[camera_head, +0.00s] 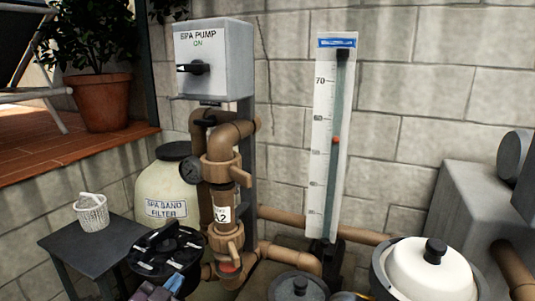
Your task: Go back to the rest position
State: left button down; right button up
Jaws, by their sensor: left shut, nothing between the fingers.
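My left gripper (157,288) shows at the bottom edge, left of centre, as greyish-purple parts. It is shut and holds nothing. It appears in front of the lower part of a black round lid-like thing (166,252); I cannot tell how far apart they are. Most of my left arm is out of the picture. My right gripper is not in view.
Brown pipes and a valve labelled A2 (222,210) stand near the middle, under the SPA PUMP box (214,58). A sand filter (165,188), a dark side table (92,243) with a white basket (92,211), and a white-lidded container (430,274) stand around.

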pick_arm(q)
jog(key=s+a+f+n+g+y, duration=0.2)
jog(key=s+a+f+n+g, duration=0.1)
jog(key=s+f, duration=0.8)
jog(key=s+a+f+n+g+y, duration=0.2)
jog(key=s+a+f+n+g, duration=0.1)
jog(key=s+f, duration=0.9)
jog(key=shift+s+a+y, duration=0.3)
jog(key=shift+s+a, duration=0.55)
jog(key=shift+s, duration=0.1)
